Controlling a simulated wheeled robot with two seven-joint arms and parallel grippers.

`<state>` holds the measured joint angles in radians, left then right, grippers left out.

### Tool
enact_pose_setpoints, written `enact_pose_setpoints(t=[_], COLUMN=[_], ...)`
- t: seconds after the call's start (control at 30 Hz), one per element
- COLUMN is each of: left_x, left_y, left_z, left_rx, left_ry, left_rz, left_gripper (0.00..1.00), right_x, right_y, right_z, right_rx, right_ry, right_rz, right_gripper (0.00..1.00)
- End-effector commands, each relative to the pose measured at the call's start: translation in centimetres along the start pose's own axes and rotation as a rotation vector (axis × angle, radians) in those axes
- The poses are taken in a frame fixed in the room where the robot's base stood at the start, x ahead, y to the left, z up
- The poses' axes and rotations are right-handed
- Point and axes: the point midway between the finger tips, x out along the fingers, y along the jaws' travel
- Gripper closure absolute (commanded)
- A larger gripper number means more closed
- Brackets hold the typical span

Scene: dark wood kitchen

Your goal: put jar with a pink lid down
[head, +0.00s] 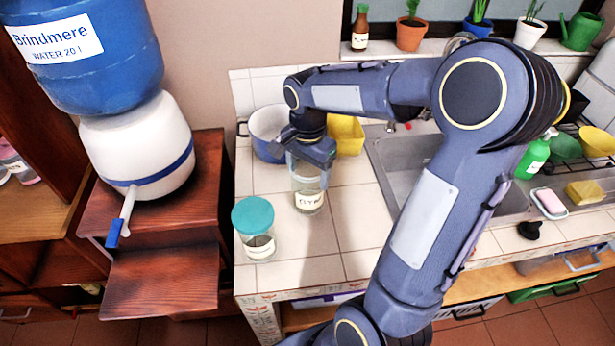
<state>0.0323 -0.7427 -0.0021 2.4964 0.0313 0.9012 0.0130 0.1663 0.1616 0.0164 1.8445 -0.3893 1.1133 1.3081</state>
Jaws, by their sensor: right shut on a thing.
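My right gripper (310,152) comes down from above and is shut on a clear glass jar (309,188) with a white label. The gripper covers the top of this jar, so no pink lid shows. The jar is upright over the tiled counter (345,222); I cannot tell whether its base touches the tiles. Another jar with a teal lid (253,216) stands on the counter to the left and nearer the front edge, apart from the held jar. My left gripper is not in view.
A white and blue pot (268,128) and a yellow container (347,133) stand behind the held jar. The sink (388,150) is to the right, partly behind my arm. A water dispenser (138,145) stands left. Tiles in front of the held jar are clear.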

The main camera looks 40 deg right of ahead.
Motion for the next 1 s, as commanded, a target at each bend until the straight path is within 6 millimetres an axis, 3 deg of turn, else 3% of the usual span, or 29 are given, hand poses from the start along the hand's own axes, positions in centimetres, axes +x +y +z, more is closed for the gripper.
enact_pose_setpoints(t=[0.3,0.7,0.73,0.9,1.0], left_x=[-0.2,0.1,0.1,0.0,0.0], left_y=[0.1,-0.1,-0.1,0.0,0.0], left_z=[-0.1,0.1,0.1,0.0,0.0], left_rx=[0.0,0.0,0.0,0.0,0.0], left_ry=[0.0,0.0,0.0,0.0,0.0], left_rz=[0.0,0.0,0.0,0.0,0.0], left_gripper=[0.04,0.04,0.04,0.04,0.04], right_x=[3.5,4.1,4.1,4.0,4.0], right_y=[-0.4,-0.5,-0.4,-0.4,-0.4], right_z=[-0.4,-0.4,-0.4,-0.4,-0.4], right_rx=[0.0,0.0,0.0,0.0,0.0], right_ry=[0.001,0.001,0.001,0.001,0.001], right_rz=[-0.001,-0.003,-0.001,-0.001,-0.001], right_gripper=[0.83,0.83,0.27,0.06,0.06])
